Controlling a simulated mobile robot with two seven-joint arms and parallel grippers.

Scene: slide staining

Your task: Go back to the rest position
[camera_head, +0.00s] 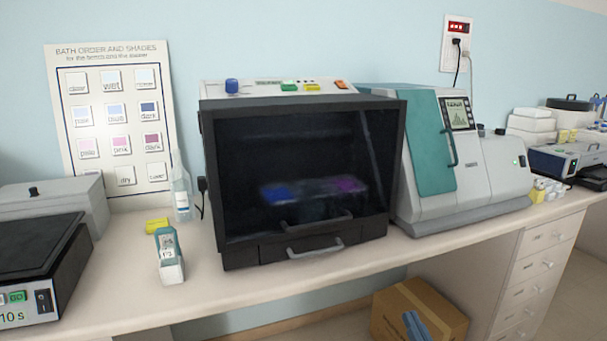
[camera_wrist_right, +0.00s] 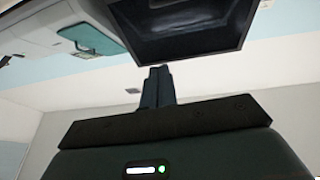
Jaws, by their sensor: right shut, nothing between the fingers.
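My right gripper (camera_head: 415,325) shows at the bottom of the head view, low in front of the bench and in front of a cardboard box. Its dark blue-grey fingers are together and hold nothing. In the right wrist view the shut fingers (camera_wrist_right: 158,72) point up toward the underside of the black cabinet (camera_wrist_right: 190,35), apart from it as far as I can tell. My left gripper is not in view.
The black glass-fronted cabinet (camera_head: 300,160) stands mid-bench, with blue and purple items dimly visible inside. A teal-and-white machine (camera_head: 470,170) is at its right. The cardboard box (camera_head: 395,305) is under the bench. A teal-and-white holder (camera_head: 169,255) stands near the bench's front edge (camera_head: 300,285).

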